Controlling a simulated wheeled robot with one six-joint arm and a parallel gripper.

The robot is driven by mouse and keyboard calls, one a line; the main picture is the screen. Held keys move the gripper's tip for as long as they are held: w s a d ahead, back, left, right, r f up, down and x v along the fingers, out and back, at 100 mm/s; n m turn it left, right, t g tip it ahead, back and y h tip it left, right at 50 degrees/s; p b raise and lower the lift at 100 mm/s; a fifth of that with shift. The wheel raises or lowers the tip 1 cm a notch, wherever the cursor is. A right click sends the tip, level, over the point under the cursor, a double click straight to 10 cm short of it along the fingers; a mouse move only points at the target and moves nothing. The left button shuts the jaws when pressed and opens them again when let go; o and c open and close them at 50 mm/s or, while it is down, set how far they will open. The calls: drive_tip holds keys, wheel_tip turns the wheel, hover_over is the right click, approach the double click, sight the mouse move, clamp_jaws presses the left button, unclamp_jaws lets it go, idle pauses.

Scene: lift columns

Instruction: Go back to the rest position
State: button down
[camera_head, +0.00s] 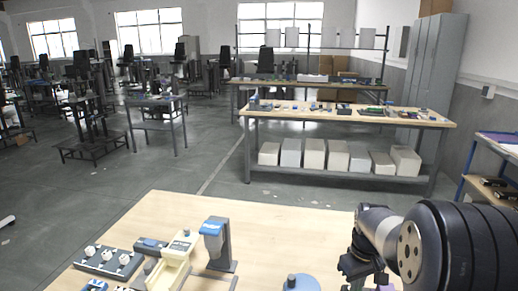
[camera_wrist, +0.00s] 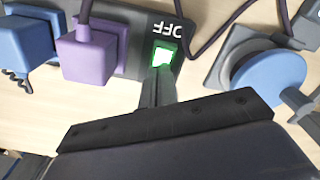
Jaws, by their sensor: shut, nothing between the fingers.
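My gripper (camera_head: 352,268) is at the lower right of the head view, low over the near wooden table (camera_head: 330,222). In the wrist view my gripper (camera_wrist: 159,78) has its fingers together with nothing between them. The fingertips are right at a lit green switch (camera_wrist: 163,54) on a dark power strip (camera_wrist: 135,62), beside the printed letters OFF. I cannot tell whether they touch the switch. A purple plug (camera_wrist: 88,52) sits on the strip left of the fingers, and a blue plug (camera_wrist: 28,45) lies further left.
A blue round part (camera_wrist: 268,75) on a grey base is right of the fingers. A dark cable (camera_wrist: 215,35) runs between. On the table's left are a blue-topped grey stand (camera_head: 217,245) and a block with knobs (camera_head: 108,262). A long workbench (camera_head: 345,116) stands beyond open floor.

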drive_tip(key=shift+f, duration=0.3)
drive_tip(key=shift+r, duration=0.1)
